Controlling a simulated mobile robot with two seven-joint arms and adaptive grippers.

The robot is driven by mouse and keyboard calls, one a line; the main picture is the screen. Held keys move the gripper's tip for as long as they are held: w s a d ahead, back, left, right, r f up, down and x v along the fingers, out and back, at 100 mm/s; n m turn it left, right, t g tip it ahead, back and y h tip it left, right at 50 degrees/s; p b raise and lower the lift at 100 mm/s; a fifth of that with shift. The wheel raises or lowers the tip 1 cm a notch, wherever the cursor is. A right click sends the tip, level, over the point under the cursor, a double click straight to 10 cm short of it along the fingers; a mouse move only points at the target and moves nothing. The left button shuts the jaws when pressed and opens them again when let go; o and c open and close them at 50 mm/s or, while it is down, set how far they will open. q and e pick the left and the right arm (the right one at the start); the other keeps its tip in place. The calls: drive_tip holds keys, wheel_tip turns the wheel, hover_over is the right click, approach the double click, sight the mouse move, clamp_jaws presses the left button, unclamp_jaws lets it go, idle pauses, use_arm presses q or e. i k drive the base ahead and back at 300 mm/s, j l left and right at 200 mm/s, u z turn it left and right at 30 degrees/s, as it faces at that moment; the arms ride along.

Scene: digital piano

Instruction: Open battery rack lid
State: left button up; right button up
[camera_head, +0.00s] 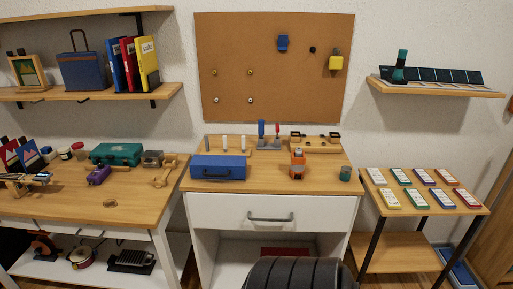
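I cannot tell for certain which thing is the battery rack. A blue box (218,172) with a dark front handle sits at the left of the middle desk, and its top looks closed. A wooden rack (316,145) with dark fittings stands at the back right of that desk. A teal case (117,153) lies on the left table and looks shut. Neither of my grippers is in view.
The middle desk (268,181) also holds an orange device (297,165) and a dark green cup (345,173). Its front middle is clear. A dark ribbed rounded shape (300,273) rises at the bottom edge. Several coloured packs lie on the right table (432,212).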

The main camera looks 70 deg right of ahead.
sight(202, 166)
drive_tip(key=z, duration=1.9)
